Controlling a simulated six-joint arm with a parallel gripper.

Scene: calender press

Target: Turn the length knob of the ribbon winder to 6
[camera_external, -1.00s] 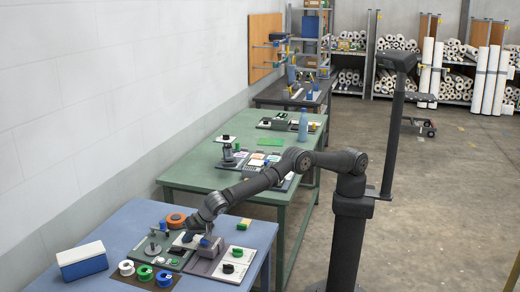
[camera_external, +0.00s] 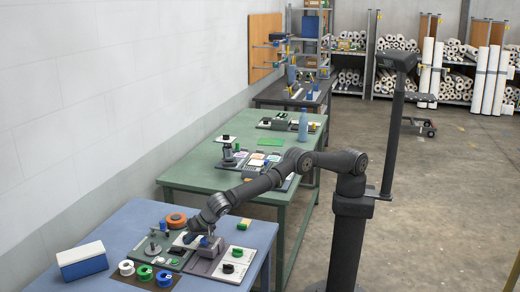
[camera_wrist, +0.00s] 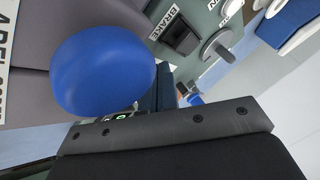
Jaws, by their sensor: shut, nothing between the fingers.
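My gripper (camera_external: 207,239) is shut and empty, low over the grey housing. A blue ball-shaped knob (camera_wrist: 103,72) fills the left of the wrist view, very close to my gripper; whether they touch I cannot tell. My fingertips are mostly hidden in both views.
A black switch marked BRAKE (camera_wrist: 181,34) and a grey round part (camera_wrist: 217,45) show in the wrist view. White, green and blue spools (camera_external: 145,272) stand at the table front. An orange roll (camera_external: 176,220) and a blue-white box (camera_external: 82,261) lie nearby.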

